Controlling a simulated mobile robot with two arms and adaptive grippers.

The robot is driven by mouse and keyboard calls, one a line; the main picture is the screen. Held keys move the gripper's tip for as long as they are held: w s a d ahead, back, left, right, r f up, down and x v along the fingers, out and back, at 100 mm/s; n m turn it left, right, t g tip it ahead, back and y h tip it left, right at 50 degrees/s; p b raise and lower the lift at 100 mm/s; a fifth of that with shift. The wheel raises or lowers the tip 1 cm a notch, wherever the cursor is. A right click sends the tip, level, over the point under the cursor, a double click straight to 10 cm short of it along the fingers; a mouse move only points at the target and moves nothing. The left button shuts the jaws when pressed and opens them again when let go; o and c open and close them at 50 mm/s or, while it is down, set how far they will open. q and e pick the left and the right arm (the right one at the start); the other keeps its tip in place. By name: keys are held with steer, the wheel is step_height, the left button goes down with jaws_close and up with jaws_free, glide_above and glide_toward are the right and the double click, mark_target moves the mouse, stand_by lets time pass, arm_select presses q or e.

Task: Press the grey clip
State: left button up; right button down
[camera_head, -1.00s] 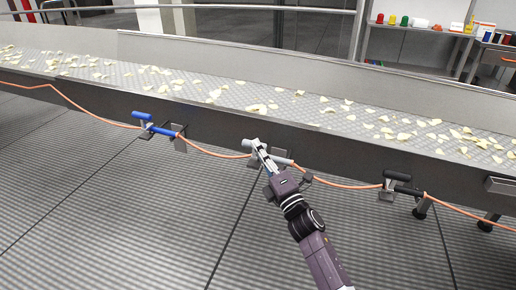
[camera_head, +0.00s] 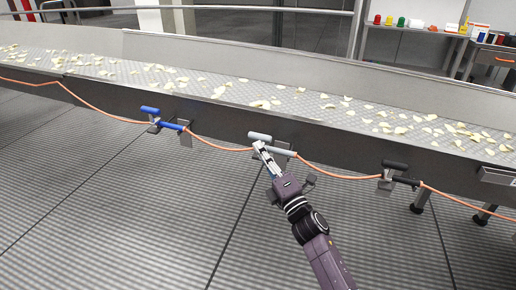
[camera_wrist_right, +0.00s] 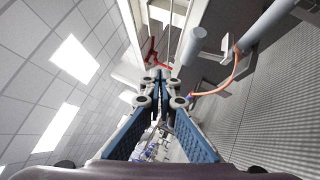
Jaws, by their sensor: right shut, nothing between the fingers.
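The grey clip (camera_head: 260,137) hangs on the side of the conveyor along an orange cable, with one light grey bar above another. My right gripper (camera_head: 259,147) is shut and empty, its fingertips just below the upper bar and left of the lower bar. I cannot tell whether they touch the clip. In the right wrist view the closed fingers (camera_wrist_right: 159,76) point away from the camera. Two grey bars show right of them, a near one (camera_wrist_right: 194,45) and a larger one (camera_wrist_right: 268,22). My left gripper is not in view.
A blue clip (camera_head: 171,126) sits left along the orange cable (camera_head: 340,176) and a black clip (camera_head: 396,165) sits right. The conveyor (camera_head: 240,117) carries scattered chips. The floor in front is clear. A shelf with coloured jars (camera_head: 400,22) stands behind.

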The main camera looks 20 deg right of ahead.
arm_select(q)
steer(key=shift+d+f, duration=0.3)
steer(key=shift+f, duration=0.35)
arm_select(e)
steer(key=s+d, duration=0.2)
steer(key=s, duration=0.6)
steer(key=shift+d+f, duration=0.15)
steer(key=shift+f, duration=0.25)
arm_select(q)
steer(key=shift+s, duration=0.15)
